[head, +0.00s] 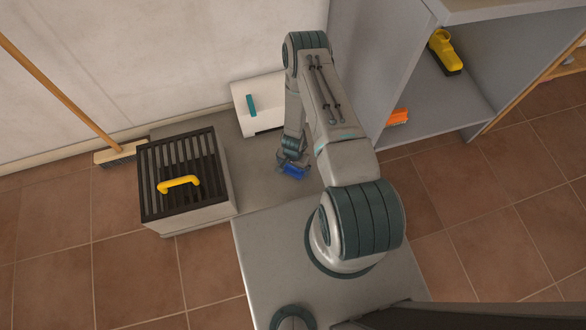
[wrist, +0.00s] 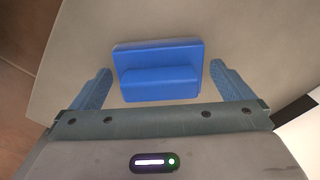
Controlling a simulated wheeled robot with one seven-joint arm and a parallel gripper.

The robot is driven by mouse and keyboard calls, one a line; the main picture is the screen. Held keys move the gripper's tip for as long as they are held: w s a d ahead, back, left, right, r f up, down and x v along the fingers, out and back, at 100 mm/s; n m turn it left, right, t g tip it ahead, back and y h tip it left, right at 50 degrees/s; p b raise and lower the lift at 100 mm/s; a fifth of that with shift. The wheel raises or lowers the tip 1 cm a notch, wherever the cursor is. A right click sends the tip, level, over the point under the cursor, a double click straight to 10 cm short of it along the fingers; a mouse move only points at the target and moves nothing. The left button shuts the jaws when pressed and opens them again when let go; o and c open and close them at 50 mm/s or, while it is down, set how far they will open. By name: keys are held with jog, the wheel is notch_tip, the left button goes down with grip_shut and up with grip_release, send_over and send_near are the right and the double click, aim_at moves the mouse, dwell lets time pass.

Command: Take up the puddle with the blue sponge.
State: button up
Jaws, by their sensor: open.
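The blue sponge (wrist: 158,58) has a raised ridge along its back and lies on a grey surface. In the wrist view it sits between the two blue fingers of my gripper (wrist: 160,88), with a gap on each side. My gripper is open, and the fingers do not touch the sponge. In the head view the sponge (head: 294,172) shows small at the end of my arm, partly hidden by my gripper (head: 293,160). I cannot make out a puddle in either view.
A box with a black slatted top and yellow handle (head: 178,183) stands left of my gripper. A white box with a teal handle (head: 258,104) stands behind. A grey shelf (head: 440,105) at right holds a yellow tool (head: 445,52) and an orange brush (head: 398,117). A broom (head: 115,154) leans left.

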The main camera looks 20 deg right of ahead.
jog(key=c, duration=0.9)
jog(key=shift+r, duration=0.15)
jog(key=shift+r, duration=0.3)
notch_tip(320, 180, up, 4)
jog(key=shift+f+p, duration=0.1)
jog(key=shift+p, duration=1.05)
jog(key=s+d+r+p, duration=0.3)
jog(key=d+r, duration=0.3)
jog(key=d, duration=0.5)
jog(key=shift+s+r, duration=0.2)
jog(key=shift+s, duration=0.15)
